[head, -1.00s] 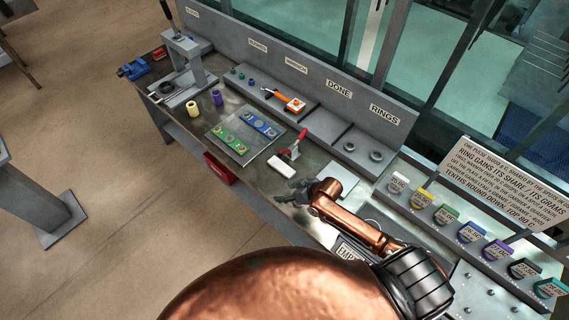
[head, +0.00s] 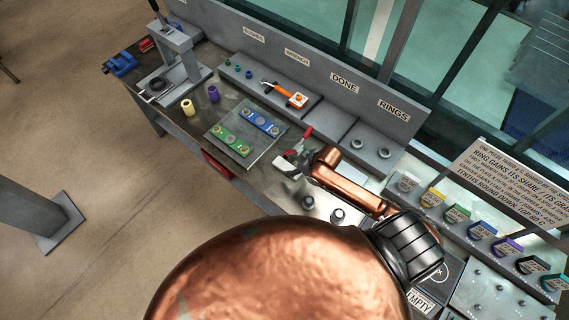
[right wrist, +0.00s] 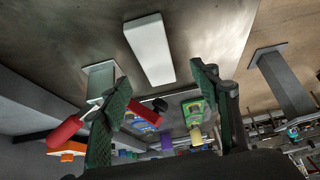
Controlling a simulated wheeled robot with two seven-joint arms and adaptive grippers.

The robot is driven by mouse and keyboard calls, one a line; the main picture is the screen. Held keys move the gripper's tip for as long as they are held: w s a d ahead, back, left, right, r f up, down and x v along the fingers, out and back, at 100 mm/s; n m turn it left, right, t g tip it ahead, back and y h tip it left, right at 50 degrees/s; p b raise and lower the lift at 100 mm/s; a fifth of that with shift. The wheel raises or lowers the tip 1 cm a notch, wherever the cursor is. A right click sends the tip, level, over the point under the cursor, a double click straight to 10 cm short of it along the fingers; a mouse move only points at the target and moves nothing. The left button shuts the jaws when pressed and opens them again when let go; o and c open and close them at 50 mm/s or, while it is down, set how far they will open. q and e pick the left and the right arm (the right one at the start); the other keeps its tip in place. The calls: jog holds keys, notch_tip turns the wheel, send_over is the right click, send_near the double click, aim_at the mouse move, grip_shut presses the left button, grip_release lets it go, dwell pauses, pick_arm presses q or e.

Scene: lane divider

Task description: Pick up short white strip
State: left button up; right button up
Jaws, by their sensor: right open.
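The short white strip (right wrist: 150,48) lies flat on the dark metal bench in the right wrist view, ahead of my open fingers and roughly in line with the gap between them. My right gripper (right wrist: 160,80) is empty there, its two green-padded fingers spread apart. In the head view my right gripper (head: 289,168) is over the strip (head: 281,162) and hides much of it. Whether the fingers touch the bench cannot be told. My left gripper is not in view.
A red-handled clamp (head: 303,138) stands close beside the strip; its red handle (right wrist: 66,131) is near one finger in the right wrist view. A plate (head: 272,146) bearing green and blue strips lies to the left. The DONE and RINGS trays are behind.

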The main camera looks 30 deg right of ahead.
aim_at(288, 168)
jog(key=f, duration=0.1)
jog(key=w+f+p, duration=0.1)
jog(key=f, duration=0.1)
jog(key=shift+w, duration=0.1)
jog(key=shift+x, duration=1.15)
jog(key=shift+w+f, duration=0.2)
jog(key=shift+f, duration=0.05)
jog(key=c, duration=1.3)
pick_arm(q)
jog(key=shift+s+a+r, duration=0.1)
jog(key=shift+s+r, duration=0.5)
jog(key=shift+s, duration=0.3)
pick_arm(e)
jog(key=shift+c, duration=0.2)
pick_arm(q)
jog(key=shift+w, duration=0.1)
pick_arm(e)
jog(key=shift+r, duration=0.1)
